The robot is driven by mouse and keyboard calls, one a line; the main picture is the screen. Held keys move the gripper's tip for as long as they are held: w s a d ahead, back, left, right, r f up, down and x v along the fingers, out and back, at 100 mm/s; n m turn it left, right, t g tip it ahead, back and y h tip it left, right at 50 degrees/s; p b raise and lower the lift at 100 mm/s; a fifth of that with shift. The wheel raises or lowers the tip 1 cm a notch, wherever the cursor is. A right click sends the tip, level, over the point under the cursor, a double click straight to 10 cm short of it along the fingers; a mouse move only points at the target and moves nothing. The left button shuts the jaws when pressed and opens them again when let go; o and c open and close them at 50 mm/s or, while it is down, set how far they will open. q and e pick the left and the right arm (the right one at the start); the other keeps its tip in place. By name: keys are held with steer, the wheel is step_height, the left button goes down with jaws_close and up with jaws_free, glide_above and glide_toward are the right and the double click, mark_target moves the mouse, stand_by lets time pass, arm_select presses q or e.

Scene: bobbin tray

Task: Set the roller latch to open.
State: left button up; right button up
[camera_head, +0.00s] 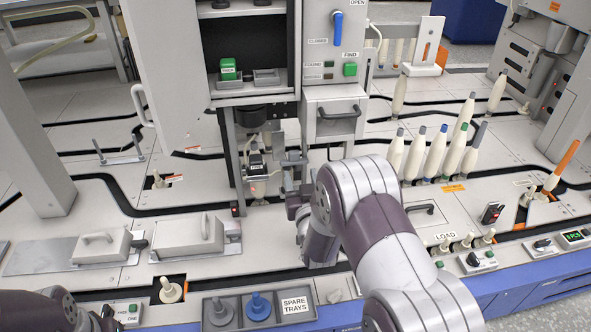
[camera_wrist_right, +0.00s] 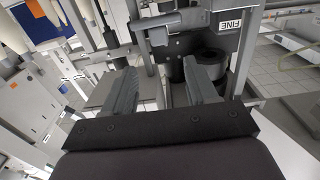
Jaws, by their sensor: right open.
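A blue lever (camera_head: 337,28) stands upright on the grey front panel, with the label OPEN at its upper right and CLOSED at its lower left. No label naming the roller latch is legible. My right gripper (camera_head: 298,205) is below this panel, beside the roller mechanism (camera_head: 257,165) and partly hidden by its own arm. In the right wrist view it (camera_wrist_right: 163,88) is open and empty. A grey metal bar (camera_wrist_right: 172,22) and dark rollers (camera_wrist_right: 208,66) lie beyond its fingers, near a FINE label. Part of my left arm shows at the lower left; its fingers are not clear.
Several bobbins (camera_head: 436,150) stand on the right. A green button (camera_head: 350,69) sits below the lever. A drawer with a dark handle (camera_head: 338,112) is above my right gripper. Lidded boxes (camera_head: 188,237) and spare trays (camera_head: 292,305) lie at the front left.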

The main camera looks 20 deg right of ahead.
mark_target(295, 155)
steer(key=b+x, duration=0.1)
steer(key=x, duration=0.2)
steer(key=b+x, duration=0.2)
steer(key=x, duration=0.2)
steer(key=shift+w+d+f, duration=0.1)
steer(key=shift+w+f, duration=0.15)
steer(key=shift+w, duration=0.05)
steer(key=shift+w+d+r, duration=0.1)
steer(key=shift+w+r, duration=0.15)
steer(key=shift+w, duration=0.3)
jaws_close()
